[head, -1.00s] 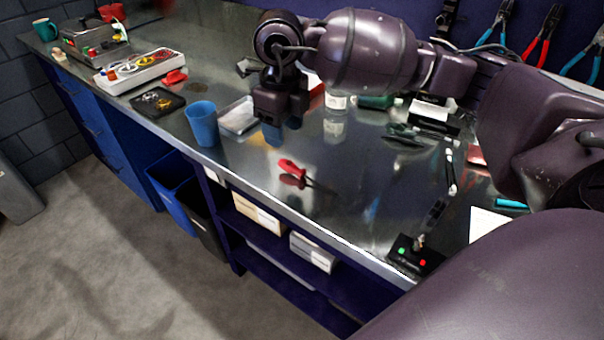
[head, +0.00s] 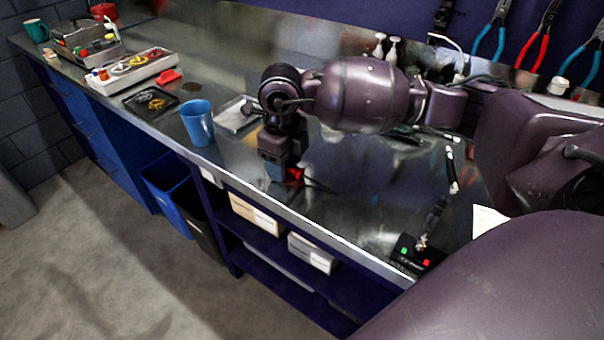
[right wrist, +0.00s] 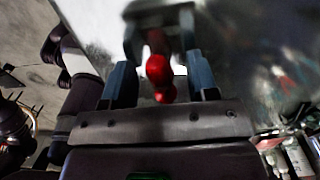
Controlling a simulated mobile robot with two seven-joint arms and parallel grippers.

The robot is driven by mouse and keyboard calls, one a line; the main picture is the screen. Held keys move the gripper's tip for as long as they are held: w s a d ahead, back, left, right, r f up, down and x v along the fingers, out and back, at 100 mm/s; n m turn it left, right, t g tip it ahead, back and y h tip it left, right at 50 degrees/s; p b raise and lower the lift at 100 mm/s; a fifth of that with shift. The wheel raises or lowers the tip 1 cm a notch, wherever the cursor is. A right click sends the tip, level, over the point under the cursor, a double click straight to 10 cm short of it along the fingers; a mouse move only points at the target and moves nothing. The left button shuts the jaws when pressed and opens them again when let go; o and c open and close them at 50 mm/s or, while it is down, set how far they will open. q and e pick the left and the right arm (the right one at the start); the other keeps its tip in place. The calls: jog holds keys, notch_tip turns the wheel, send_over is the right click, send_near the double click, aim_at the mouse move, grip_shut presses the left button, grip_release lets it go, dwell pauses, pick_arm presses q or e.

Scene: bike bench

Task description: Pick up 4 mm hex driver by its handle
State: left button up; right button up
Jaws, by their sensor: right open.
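The hex driver (head: 295,176) lies on the metal bench, its red handle partly hidden behind my right gripper (head: 279,171). Its thin dark shaft points right along the bench in the head view. My right gripper points down, right at the handle. In the right wrist view, the red handle (right wrist: 159,72) shows between the two blue-grey fingers of the open gripper (right wrist: 160,50). Whether the fingers touch it I cannot tell. The size marking on the driver cannot be read. My left gripper is not seen.
A black box with green and red lights (head: 413,252) sits at the front right. The bench in front of the gripper is clear.

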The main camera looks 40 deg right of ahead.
jog(key=shift+c, duration=0.3)
grip_shut()
jog(key=shift+r, duration=0.1)
